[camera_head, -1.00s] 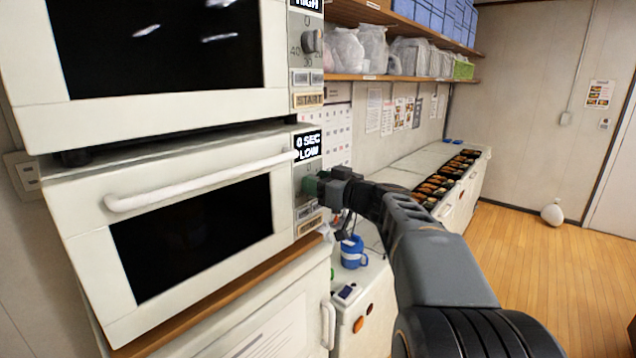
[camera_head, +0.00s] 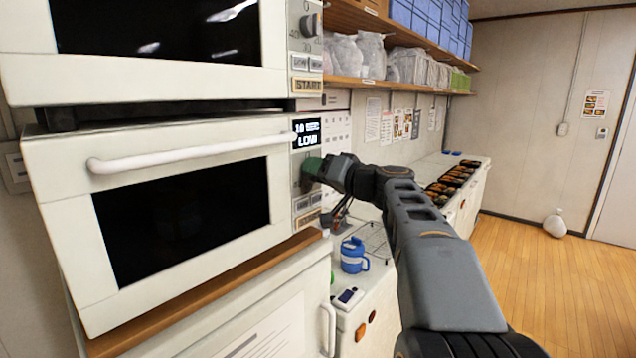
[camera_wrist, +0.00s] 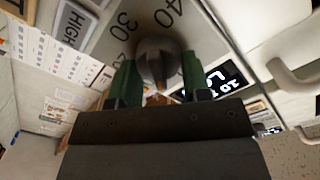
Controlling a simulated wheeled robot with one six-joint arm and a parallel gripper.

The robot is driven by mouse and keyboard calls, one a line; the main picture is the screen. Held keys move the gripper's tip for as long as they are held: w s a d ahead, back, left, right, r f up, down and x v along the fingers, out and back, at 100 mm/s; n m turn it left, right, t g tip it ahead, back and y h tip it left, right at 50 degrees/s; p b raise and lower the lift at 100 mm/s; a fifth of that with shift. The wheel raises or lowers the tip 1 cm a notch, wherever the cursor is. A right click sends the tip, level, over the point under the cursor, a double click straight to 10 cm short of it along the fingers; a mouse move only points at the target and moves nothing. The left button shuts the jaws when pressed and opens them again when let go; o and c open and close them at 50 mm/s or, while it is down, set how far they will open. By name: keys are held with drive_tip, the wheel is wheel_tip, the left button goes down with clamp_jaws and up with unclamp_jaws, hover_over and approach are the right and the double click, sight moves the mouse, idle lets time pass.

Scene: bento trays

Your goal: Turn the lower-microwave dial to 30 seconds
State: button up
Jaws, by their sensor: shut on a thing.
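The lower microwave (camera_head: 70,190) has a control panel on its right side, and its display (camera_head: 307,133) reads 10 SEC, LOW. My gripper (camera_head: 312,168) is at the panel below the display and hides the dial in the head view. In the wrist view, the grey dial (camera_wrist: 157,58) sits between the two green fingers of my gripper (camera_wrist: 157,82), which are shut on it. The START button is partly hidden by my arm.
The upper microwave (camera_head: 150,85) stands directly above, with its own dial (camera_head: 310,26). A blue mug (camera_head: 353,256) and a small device (camera_head: 348,297) are on the lower counter. Several bento trays (camera_head: 455,180) line the far counter. The wooden floor (camera_head: 520,265) is open at right.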

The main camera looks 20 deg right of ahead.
drive_tip(key=m, duration=0.2)
drive_tip(key=m+b, duration=0.1)
drive_tip(key=m, duration=0.3)
drive_tip(key=shift+d+f+b, duration=0.15)
drive_tip(key=shift+f+b, duration=0.1)
drive_tip(key=shift+b, duration=0.1)
drive_tip(key=m, duration=0.4)
drive_tip(key=shift+f, duration=0.1)
drive_tip(key=m, duration=0.3)
drive_tip(key=shift+f+m+p, duration=0.1)
drive_tip(key=shift+m+p, duration=0.25)
drive_tip(key=shift+m, duration=0.05)
drive_tip(key=m+p, duration=0.1)
drive_tip(key=m, duration=0.2)
drive_tip(key=shift+f+m, duration=0.1)
drive_tip(key=shift+m, duration=0.2)
drive_tip(key=m+p, duration=0.2)
drive_tip(key=m, duration=0.1)
drive_tip(key=shift+m, duration=0.3)
drive_tip(key=m+p, duration=0.2)
drive_tip(key=m, duration=0.1)
drive_tip(key=m+p, duration=0.1)
drive_tip(key=shift+s+a+f+m, duration=0.1)
drive_tip(key=shift+a+f+m, duration=0.05)
drive_tip(key=shift+a+m, duration=0.2)
drive_tip(key=shift+f+m+p, duration=0.1)
drive_tip(key=shift+m+p, duration=0.55)
drive_tip(key=shift+m, duration=0.6)
